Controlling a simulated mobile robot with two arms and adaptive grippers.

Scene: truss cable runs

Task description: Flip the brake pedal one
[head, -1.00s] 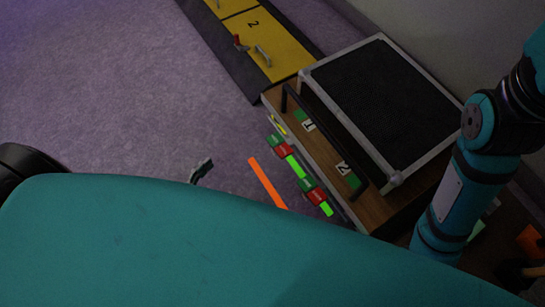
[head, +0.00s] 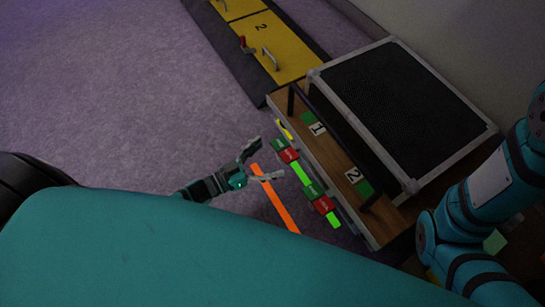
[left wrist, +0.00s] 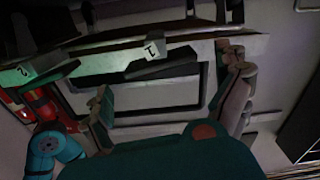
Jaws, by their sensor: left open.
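A wooden box (head: 370,236) carries white plates marked 1 (head: 317,129) and 2 (head: 353,175). Along its near side runs a row of red and green blocks: one pair (head: 284,151) lies nearer plate 1, another pair (head: 319,198) nearer plate 2. I cannot tell for sure which part is brake pedal one. My left gripper (head: 262,163) is open and empty, just left of the pair nearer plate 1, apparently apart from it. In the left wrist view its spread fingers (left wrist: 167,72) stand below the plate marked 1 (left wrist: 153,49). My right gripper is out of view.
An orange strip (head: 275,205) lies beside my left gripper. Carpet at left is clear.

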